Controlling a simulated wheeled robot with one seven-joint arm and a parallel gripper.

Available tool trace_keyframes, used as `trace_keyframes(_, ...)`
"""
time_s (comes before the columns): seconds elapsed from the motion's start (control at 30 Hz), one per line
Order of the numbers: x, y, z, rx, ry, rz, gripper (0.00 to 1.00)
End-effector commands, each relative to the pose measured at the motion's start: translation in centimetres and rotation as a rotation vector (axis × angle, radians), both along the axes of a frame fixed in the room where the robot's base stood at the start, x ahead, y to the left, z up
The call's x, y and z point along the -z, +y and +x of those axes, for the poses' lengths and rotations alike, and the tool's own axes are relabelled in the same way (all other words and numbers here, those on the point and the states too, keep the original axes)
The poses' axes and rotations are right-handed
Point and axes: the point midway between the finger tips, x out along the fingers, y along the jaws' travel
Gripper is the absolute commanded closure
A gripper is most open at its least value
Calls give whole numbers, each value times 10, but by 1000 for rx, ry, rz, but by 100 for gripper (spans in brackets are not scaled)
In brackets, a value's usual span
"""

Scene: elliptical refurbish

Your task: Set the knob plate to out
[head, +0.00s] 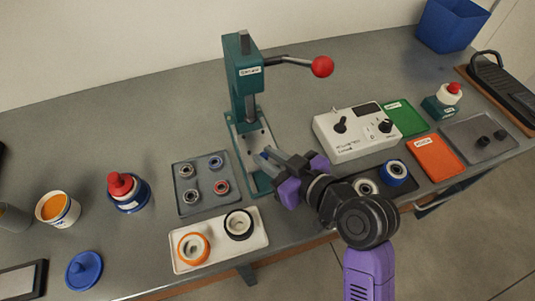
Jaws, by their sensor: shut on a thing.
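The green press (240,85) stands upright on the bench, with a red-balled lever pointing right. At its foot is a light grey knob plate (240,135) with small dark holes, on a green base. My gripper (265,158) reaches in from the right and is low over the front of this plate. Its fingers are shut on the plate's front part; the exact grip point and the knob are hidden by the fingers.
A tray with several rings (180,206) lies close left of the press, and a white tray (213,256) with two rings in front. A white control box (340,150) stands right of my gripper. Open bench lies behind the press.

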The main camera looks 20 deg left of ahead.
Motion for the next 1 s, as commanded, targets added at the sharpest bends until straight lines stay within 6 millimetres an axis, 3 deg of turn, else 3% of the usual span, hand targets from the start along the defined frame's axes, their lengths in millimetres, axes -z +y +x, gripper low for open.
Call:
trace_keyframes(0.5, 1, -38, -51, 3, 2, 0, 100)
trace_keyframes(0.87, 1, -41, -56, 0, 3, -1, 100)
trace_keyframes(0.9, 1, -41, -56, -1, 4, -1, 79)
trace_keyframes(1.0, 1, -40, -56, -1, 4, -1, 59)
